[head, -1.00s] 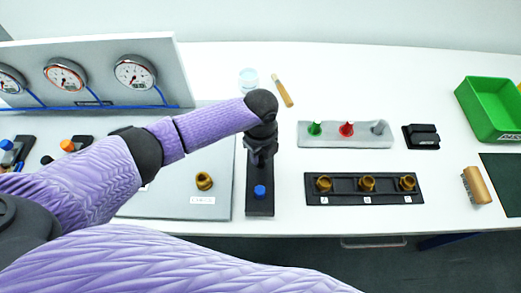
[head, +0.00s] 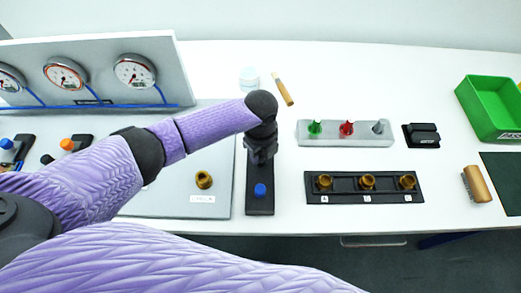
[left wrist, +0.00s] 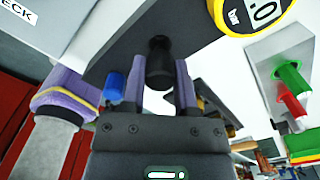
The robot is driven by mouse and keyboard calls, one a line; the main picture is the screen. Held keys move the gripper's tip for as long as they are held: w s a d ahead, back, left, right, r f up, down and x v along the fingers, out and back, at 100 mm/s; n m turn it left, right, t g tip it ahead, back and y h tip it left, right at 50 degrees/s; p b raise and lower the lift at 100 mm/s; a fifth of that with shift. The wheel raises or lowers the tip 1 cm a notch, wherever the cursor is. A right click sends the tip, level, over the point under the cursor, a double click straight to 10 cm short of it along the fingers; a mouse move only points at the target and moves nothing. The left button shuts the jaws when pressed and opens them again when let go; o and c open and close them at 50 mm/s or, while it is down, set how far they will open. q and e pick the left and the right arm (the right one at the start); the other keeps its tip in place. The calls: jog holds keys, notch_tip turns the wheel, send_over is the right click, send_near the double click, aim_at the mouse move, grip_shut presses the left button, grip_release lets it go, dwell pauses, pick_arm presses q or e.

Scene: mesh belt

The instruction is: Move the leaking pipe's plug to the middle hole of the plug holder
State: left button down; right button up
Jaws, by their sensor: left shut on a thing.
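My left gripper (head: 261,155) points down over a narrow dark stand (head: 260,208) with a blue knob (head: 260,190) at its near end. In the left wrist view the gripper's fingers (left wrist: 162,88) are shut on a black rounded piece (left wrist: 160,62) that rises from the stand or lies just in front of it; contact with the stand cannot be told. A grey holder (head: 365,139) carries a green plug (head: 315,129), a red plug (head: 347,129) in the middle and a grey plug (head: 379,127). A black rack (head: 345,196) holds three brass fittings with lettered labels. My right gripper is not in view.
A grey plate with a brass fitting (head: 204,180) lies left of the stand. A gauge panel (head: 174,70) stands behind. A brush (head: 283,90), black block (head: 421,135), wooden brush (head: 477,184) and green bin (head: 487,108) are around.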

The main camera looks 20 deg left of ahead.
pick_arm(q)
jog(key=shift+f+b, duration=0.3)
jog(key=shift+f, duration=0.2)
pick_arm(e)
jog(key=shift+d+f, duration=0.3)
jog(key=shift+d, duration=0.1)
pick_arm(q)
jog(key=shift+f+b, duration=0.4)
jog(key=shift+f, duration=0.25)
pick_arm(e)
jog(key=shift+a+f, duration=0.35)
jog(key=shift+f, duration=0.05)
pick_arm(q)
jog(key=shift+c, duration=1.6)
grip_release()
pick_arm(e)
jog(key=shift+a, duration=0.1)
pick_arm(q)
notch_tip(320, 180, up, 9)
jog(key=shift+p, duration=1.25)
jog(key=shift+r, duration=0.5)
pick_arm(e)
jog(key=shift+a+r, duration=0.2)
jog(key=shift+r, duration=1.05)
